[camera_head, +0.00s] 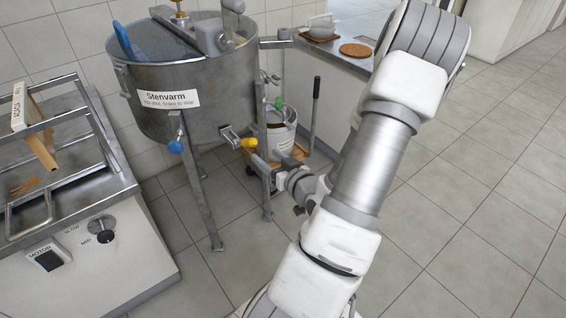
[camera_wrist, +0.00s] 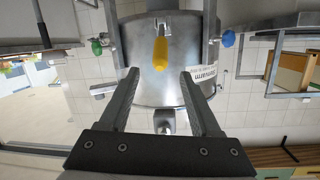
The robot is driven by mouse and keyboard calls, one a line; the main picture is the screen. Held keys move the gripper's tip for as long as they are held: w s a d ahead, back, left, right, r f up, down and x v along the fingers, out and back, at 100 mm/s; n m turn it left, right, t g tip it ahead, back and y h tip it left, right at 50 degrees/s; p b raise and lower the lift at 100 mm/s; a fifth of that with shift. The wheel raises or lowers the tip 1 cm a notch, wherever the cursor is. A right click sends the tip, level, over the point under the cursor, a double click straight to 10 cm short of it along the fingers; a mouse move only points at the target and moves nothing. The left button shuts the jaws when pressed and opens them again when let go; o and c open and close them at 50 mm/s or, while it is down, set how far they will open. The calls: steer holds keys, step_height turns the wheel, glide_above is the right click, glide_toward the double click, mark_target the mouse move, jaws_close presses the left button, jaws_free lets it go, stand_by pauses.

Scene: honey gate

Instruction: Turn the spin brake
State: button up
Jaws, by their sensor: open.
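No readable label marks a spin brake. A steel drum labelled Stenvarm (camera_head: 205,118) stands on legs and also fills the middle of the wrist view (camera_wrist: 150,90). A yellow handle (camera_head: 249,143) sticks out low on its front. A blue ball knob (camera_head: 175,147) sits at the drum's lower left, and it shows at upper right in the wrist view (camera_wrist: 228,39). My gripper (camera_head: 257,168) is open and empty, just below the yellow handle in the head view. In the wrist view the yellow handle (camera_wrist: 160,54) appears between the lines of my gripper's fingers (camera_wrist: 158,74); contact cannot be told.
A white cabinet at left has a motor switch (camera_head: 48,260) and a speed dial (camera_head: 101,228), under a metal frame rack (camera_head: 80,185). A bucket (camera_head: 276,132) on a wooden trolley stands behind my gripper. A counter (camera_head: 340,60) is at the back. Floor at right is clear.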

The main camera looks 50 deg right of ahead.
steer(key=p+v, duration=0.7)
stand_by(0.3)
steer(key=shift+s, duration=0.1)
stand_by(0.4)
